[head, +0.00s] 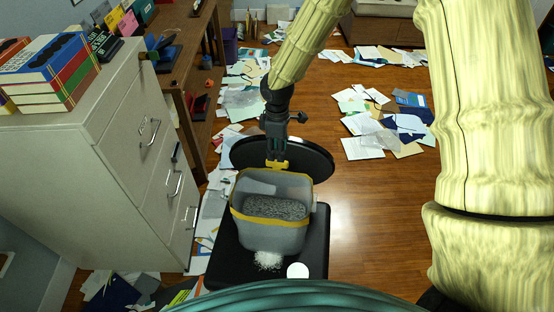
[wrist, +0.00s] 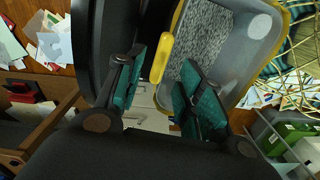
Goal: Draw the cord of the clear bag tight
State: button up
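The clear bag (head: 275,232) is a greyish see-through, box-shaped bag full of grey shreds, with a yellow cord (head: 262,219) around it. It stands upright and its mouth is wide. A yellow pull tab (head: 284,165) is at its far edge, and it also shows in the wrist view (wrist: 164,52). My gripper (head: 276,157) is over the far edge of the bag, right at the tab. In the wrist view my gripper (wrist: 163,66) has its teal finger pads apart, with the tab between or just beyond them. I cannot tell whether either pad touches it.
The bag stands on a black base (head: 318,245), with a round black lid (head: 308,152) behind it. White shreds (head: 268,260) lie in front. A drawer cabinet (head: 110,150) and wooden desk (head: 190,85) flank the left.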

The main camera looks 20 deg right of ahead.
aim_at(277, 166)
jog(key=shift+f+p, duration=0.3)
jog(key=shift+f, duration=2.5)
grip_shut()
